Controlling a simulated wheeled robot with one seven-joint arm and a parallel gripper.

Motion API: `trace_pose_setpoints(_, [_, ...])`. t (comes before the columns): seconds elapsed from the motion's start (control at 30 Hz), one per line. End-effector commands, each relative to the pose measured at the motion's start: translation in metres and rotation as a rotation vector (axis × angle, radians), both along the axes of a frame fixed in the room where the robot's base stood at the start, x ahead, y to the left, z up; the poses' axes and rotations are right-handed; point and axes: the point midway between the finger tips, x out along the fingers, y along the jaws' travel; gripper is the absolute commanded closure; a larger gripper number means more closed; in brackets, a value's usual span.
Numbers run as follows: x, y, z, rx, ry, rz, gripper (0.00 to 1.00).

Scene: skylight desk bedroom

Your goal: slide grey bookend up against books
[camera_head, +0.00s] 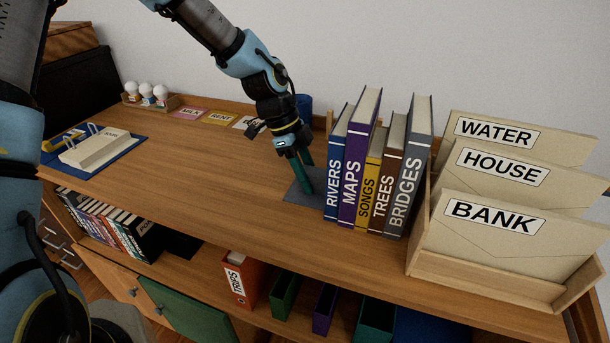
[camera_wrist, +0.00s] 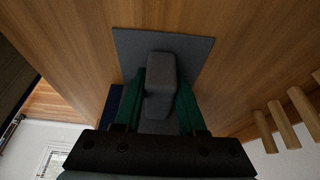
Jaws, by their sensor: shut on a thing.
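The grey bookend (camera_head: 300,195) stands on the desk just left of the upright row of books. Its flat base plate (camera_wrist: 190,48) and a rounded grey block on it show in the wrist view. My gripper (camera_head: 305,172) points down with its green fingers (camera_wrist: 160,92) shut on either side of that block. The books run from the blue RIVERS (camera_head: 335,172) through MAPS (camera_head: 357,160), SONGS and TREES to the grey BRIDGES (camera_head: 411,170).
A wooden letter rack (camera_head: 480,272) with WATER, HOUSE and BANK envelopes stands right of the books. A dark blue cup (camera_head: 304,106) is behind my gripper. Label cards (camera_head: 222,118) lie at the back. The desk's middle (camera_head: 200,165) is clear. Wooden pegs (camera_wrist: 285,118) show in the wrist view.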

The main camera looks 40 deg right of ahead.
Motion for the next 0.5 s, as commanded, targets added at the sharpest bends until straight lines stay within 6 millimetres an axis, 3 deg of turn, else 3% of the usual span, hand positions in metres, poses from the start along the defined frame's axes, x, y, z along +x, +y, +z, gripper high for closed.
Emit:
trace_pose_setpoints(0.17, [-0.0081, -0.0049, 0.0001, -0.002, 0.002, -0.005, 1.00])
trace_pose_setpoints(0.2, [-0.0088, -0.0053, 0.0003, -0.002, 0.002, -0.004, 0.59])
trace_pose_setpoints(0.5, [-0.0075, -0.0045, 0.0001, -0.001, 0.002, -0.002, 0.25])
